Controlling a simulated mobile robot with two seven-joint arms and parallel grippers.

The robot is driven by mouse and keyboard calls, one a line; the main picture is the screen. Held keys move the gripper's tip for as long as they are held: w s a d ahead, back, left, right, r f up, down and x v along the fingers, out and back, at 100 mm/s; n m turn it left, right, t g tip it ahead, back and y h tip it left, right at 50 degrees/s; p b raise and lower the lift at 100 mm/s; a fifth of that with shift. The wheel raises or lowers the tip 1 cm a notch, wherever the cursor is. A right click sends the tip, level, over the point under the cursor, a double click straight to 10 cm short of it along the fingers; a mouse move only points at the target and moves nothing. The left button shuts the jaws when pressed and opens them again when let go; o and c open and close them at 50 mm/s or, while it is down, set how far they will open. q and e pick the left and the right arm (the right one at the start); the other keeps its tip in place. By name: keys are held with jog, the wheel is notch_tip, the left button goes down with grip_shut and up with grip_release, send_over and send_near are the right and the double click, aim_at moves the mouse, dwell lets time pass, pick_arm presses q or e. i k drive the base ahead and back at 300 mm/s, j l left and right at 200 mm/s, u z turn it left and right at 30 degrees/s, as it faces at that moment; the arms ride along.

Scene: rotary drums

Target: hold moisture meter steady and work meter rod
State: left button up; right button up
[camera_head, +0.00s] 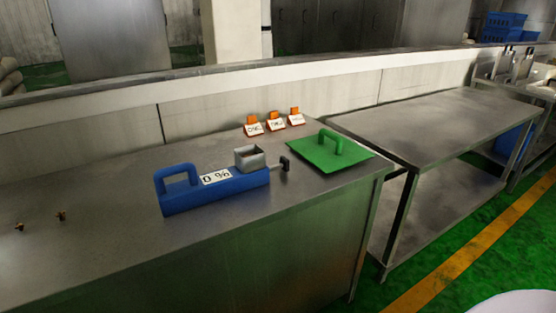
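The moisture meter (236,191) is a blue box standing on the steel table, with a raised blue handle (177,175) at its left end. A white label on its side reads "0 %". A small open grey metal cup (249,157) sits on its top toward the right. The meter rod (284,163) sticks out of the meter's right end and has a dark knob. Neither of my grippers shows in the head view, and nothing is touching the meter or the rod.
A green plate with a handle (333,150) lies right of the rod. Several orange-and-white signs (275,123) stand behind. Two small brass-coloured pieces (60,216) are at left. The steel table (120,250) is clear in front of the meter. Another steel table (440,125) stands right.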

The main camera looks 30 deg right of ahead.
aim_at(284, 163)
jog(key=l+u, duration=0.2)
jog(key=l, duration=0.6)
jog(key=k+l+u, duration=0.2)
jog(key=l, duration=1.15)
jog(key=k+l, duration=0.1)
jog(key=l, duration=0.5)
jog(key=k+l, duration=0.1)
jog(key=l, duration=0.45)
jog(key=i+j+z, duration=0.1)
jog(key=j, duration=0.25)
jog(key=i+j+z, duration=0.1)
jog(key=i+j, duration=0.25)
jog(key=i+j+z, duration=0.1)
jog(key=j, duration=0.3)
jog(key=i+j+z, duration=0.1)
jog(key=i+j, duration=0.15)
jog(key=j, duration=0.15)
